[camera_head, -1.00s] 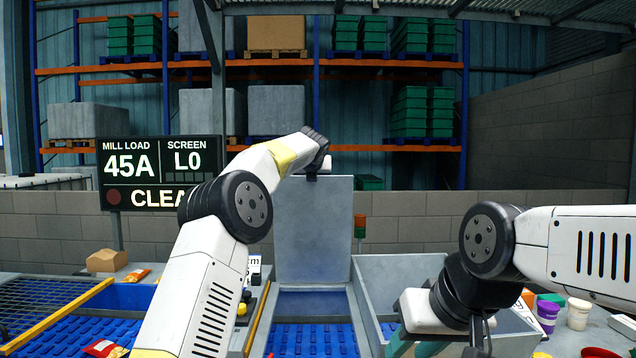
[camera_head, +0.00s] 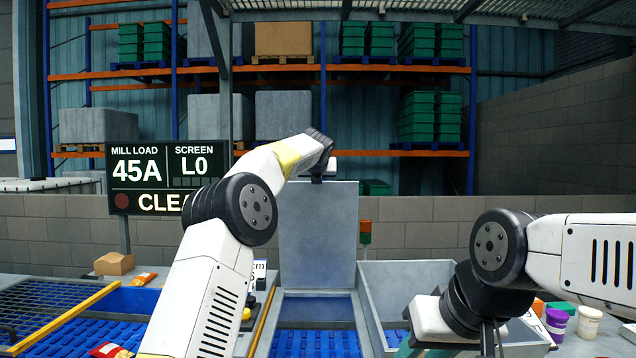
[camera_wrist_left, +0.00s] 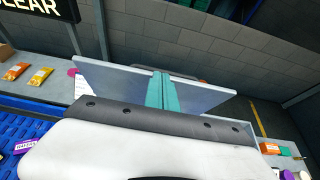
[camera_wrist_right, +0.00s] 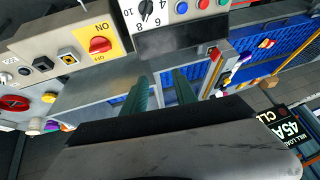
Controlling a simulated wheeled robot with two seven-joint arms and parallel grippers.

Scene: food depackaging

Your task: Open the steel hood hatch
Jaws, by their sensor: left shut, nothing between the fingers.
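The steel hood hatch (camera_head: 318,235) is a flat grey panel standing upright at the back of an opening with a blue interior (camera_head: 318,310) in the head view. My left gripper (camera_wrist_left: 160,90) is shut and empty. Its teal fingers lie together in front of the grey panel (camera_wrist_left: 110,84) in the left wrist view. In the head view the left wrist is at the hatch's top edge, and the fingertips are hidden; I cannot tell whether they touch it. My right gripper (camera_wrist_right: 165,92) is open and empty, its teal fingers apart in front of a steel surface.
A grey steel bin (camera_head: 405,285) stands right of the opening. A control panel with a red and yellow switch (camera_wrist_right: 100,45) is near my right gripper. A yellow-edged mesh grate (camera_head: 45,308) is at the left. White and purple tubs (camera_head: 556,322) stand at the right.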

